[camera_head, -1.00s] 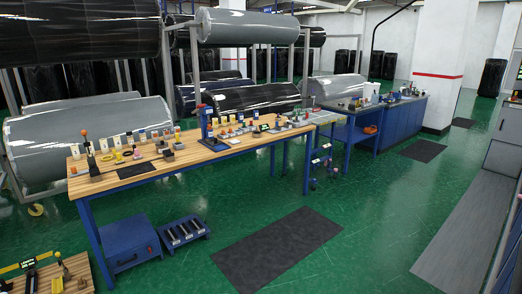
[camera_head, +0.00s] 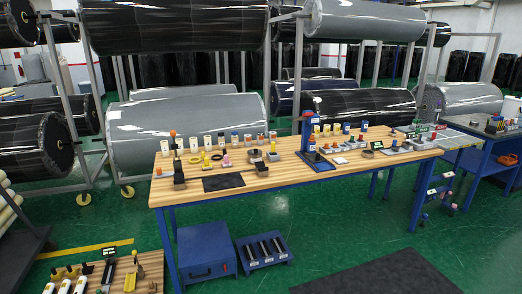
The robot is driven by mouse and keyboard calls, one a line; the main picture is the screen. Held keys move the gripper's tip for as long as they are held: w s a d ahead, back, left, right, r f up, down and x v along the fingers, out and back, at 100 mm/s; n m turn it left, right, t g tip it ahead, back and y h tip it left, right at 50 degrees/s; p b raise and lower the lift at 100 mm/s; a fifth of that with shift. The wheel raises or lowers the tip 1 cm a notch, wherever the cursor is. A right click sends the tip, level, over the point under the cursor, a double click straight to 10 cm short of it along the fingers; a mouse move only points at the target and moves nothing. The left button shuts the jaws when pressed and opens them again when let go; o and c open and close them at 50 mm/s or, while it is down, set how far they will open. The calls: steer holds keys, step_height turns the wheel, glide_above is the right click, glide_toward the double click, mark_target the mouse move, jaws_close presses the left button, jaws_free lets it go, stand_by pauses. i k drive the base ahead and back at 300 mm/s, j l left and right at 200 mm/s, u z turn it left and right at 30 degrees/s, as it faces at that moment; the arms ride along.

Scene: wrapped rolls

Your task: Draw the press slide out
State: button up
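A blue upright press (camera_head: 311,140) with a flat blue base stands near the middle of the wooden workbench (camera_head: 262,180). It is likely the press of the task. Its slide is too small to make out from here. A small white piece (camera_head: 340,160) lies on the bench just right of its base. My gripper is not in view.
Small bottles, knobs and fixtures line the bench, with a dark mat (camera_head: 223,182) at its front left. A blue box (camera_head: 206,252) and a blue rack (camera_head: 263,250) stand on the floor below. A low wooden stand (camera_head: 128,275) is at front left. Green floor lies open between.

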mark_target(313, 154)
steer(key=i+j, duration=0.1)
steer(key=i, duration=2)
steer(key=i+j+z, duration=0.1)
steer(key=i+z, duration=0.35)
steer(key=i+j+z, duration=0.45)
steer(key=i, duration=0.15)
steer(key=i+j+z, duration=0.4)
steer(key=i+l, duration=0.05)
steer(key=i, duration=0.05)
